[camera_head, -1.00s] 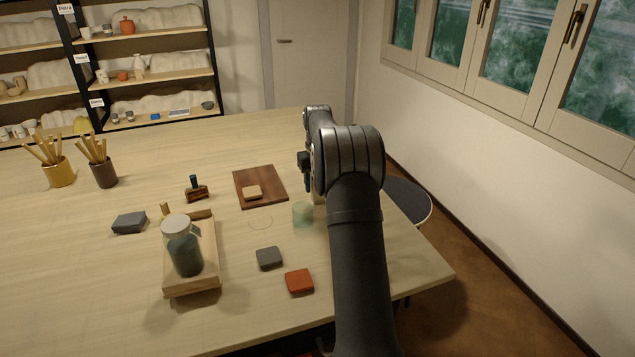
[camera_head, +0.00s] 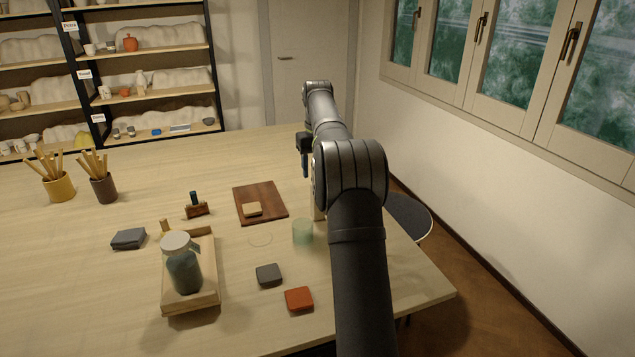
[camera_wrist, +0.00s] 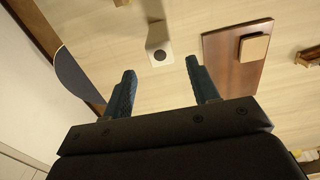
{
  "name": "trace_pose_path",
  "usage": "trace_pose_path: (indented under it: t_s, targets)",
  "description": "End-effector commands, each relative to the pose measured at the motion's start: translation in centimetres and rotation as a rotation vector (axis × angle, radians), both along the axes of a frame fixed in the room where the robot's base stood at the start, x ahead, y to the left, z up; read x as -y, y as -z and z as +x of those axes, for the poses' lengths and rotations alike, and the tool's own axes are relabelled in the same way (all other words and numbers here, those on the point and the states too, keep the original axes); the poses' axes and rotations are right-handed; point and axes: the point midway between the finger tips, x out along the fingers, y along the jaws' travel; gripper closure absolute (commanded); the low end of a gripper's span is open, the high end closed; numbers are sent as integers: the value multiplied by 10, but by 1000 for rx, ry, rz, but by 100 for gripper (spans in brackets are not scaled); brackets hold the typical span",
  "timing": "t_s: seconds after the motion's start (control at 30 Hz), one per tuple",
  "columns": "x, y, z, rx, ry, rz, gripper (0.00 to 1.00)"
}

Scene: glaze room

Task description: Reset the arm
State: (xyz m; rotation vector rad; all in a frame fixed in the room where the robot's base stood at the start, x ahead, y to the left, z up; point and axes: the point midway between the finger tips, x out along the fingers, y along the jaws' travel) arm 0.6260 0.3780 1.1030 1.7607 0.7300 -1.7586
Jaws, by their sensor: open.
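My gripper (camera_head: 306,172) hangs above the right part of the table (camera_head: 90,270), partly hidden by my own arm in the head view. In the wrist view its two dark blue fingers (camera_wrist: 163,82) stand wide apart with nothing between them. Beyond the fingertips is a small pale square piece with a dark round spot (camera_wrist: 160,56). The brown board (camera_head: 275,203) with a tan block (camera_head: 252,209) on it lies left of the gripper. The board also shows in the wrist view (camera_wrist: 221,51).
A greenish translucent cup (camera_head: 303,231) stands close to my arm. Grey (camera_head: 269,275) and red (camera_head: 299,299) blocks lie in front. A lidded jar (camera_head: 184,270) stands on a wooden tray (camera_head: 207,299). A dark round seat (camera_head: 410,217) is beyond the table's right edge.

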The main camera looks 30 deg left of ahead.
Motion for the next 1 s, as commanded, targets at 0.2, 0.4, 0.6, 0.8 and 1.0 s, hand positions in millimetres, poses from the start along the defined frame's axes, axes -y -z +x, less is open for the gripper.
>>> trace_pose_path:
  t_s: [0.2,0.4,0.6,0.8,1.0]
  targets:
    - [0,-12,0,0,0,0,46]
    - [0,-12,0,0,0,0,46]
    - [0,-6,0,-3,0,-1,46]
    - [1,23,-1,-4,0,-3,46]
    - [1,63,-1,-4,0,-2,46]
